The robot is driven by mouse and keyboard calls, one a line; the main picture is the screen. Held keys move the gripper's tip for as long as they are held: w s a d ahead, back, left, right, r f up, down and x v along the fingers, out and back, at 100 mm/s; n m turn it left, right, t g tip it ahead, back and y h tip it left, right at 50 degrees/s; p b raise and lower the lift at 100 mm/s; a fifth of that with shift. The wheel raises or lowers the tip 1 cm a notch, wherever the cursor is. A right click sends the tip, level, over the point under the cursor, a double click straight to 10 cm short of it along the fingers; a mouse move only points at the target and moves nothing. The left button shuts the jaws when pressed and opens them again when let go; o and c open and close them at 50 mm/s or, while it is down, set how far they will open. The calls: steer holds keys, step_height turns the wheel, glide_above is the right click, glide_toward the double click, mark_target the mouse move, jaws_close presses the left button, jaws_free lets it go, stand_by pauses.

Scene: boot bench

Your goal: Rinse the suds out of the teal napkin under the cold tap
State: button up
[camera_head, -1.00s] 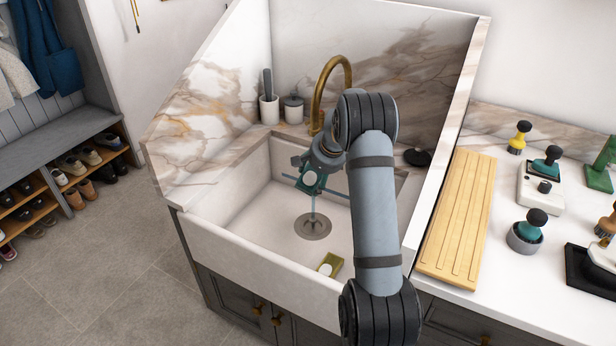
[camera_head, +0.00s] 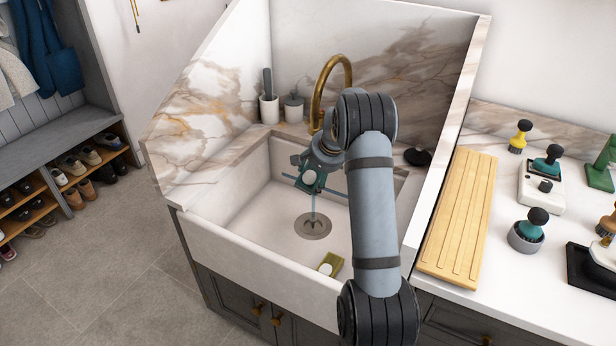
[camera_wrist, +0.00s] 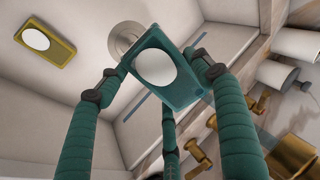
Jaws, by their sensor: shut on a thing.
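The teal napkin shows as a flat teal block (camera_wrist: 184,89) with a large white oval patch, seemingly suds, in the wrist view. It also shows in the head view (camera_head: 317,184). My gripper (camera_wrist: 160,84) has teal fingers closed around the napkin's edges and holds it above the sink floor, close to the drain (camera_head: 313,227). The brass tap (camera_head: 322,80) arches behind and above my gripper.
The white sink (camera_head: 240,262) has an olive-yellow block with a white patch (camera_head: 330,265) on its floor. Pale blue strips cross the basin beside the napkin. Two white pots (camera_head: 269,110) stand on the back ledge. A wooden drainboard (camera_head: 458,225) lies right.

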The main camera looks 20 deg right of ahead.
steer(key=shift+s, duration=0.1)
steer(key=shift+s+a+f+b, duration=0.15)
steer(key=shift+s+a+b, duration=0.65)
steer(key=shift+s+b, duration=0.25)
steer(key=s+a+b, duration=0.2)
steer(key=s+a, duration=0.1)
steer(key=s, duration=0.1)
steer(key=shift+a+b, duration=0.25)
steer(key=shift+b, duration=0.1)
steer(key=shift+r, duration=0.2)
stand_by(0.5)
steer(key=s+a+r+p, duration=0.1)
steer(key=s+a+r, duration=0.2)
steer(key=r, duration=0.1)
steer(key=shift+s, duration=0.4)
steer(key=shift+a, duration=0.1)
